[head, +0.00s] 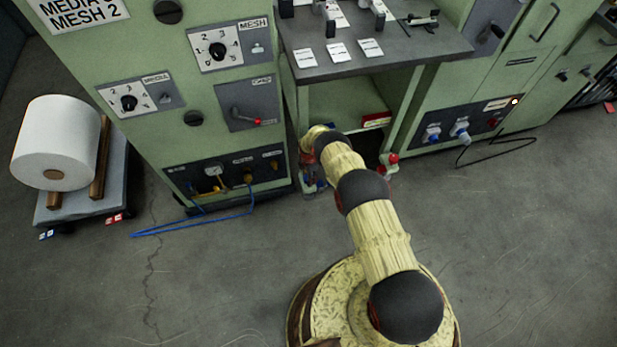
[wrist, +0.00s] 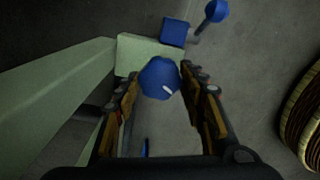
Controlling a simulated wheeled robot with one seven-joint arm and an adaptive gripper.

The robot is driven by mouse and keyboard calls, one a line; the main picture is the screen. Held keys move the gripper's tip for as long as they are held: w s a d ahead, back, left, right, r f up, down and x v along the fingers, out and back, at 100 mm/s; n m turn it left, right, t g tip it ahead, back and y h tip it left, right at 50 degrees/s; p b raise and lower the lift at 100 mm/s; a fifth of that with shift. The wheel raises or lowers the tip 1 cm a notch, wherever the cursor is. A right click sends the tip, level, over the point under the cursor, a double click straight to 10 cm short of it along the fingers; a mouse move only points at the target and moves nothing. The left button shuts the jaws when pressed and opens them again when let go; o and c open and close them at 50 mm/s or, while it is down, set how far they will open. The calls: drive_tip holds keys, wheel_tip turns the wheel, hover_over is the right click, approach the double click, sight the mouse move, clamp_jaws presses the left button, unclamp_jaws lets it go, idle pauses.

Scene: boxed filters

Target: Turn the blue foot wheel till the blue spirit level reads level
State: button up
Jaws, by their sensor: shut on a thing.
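The blue foot wheel (wrist: 160,80) shows in the wrist view, round, with a short white mark on it. My gripper (wrist: 161,76) has one finger on each side of it and is shut on it. Just beyond the wheel a blue block (wrist: 174,31) sits at a pale green bracket (wrist: 145,52). I cannot tell whether this block is the spirit level, and no bubble can be read. In the head view my arm reaches to the foot of the green bench, and the wheel is largely hidden there behind it.
A blue ball on a rod (wrist: 216,11) stands beyond the bracket. A green leg (wrist: 60,95) runs along the left. In the head view red knobs (head: 392,159) are at the bench's right foot. A blue cable (head: 195,227) lies at left; the floor in front is mostly clear.

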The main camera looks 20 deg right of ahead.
drive_tip(key=o, duration=1.2)
drive_tip(key=shift+c, duration=0.2)
drive_tip(key=shift+r, duration=0.1)
wheel_tip(320, 180, up, 12)
drive_tip(key=shift+f, duration=0.2)
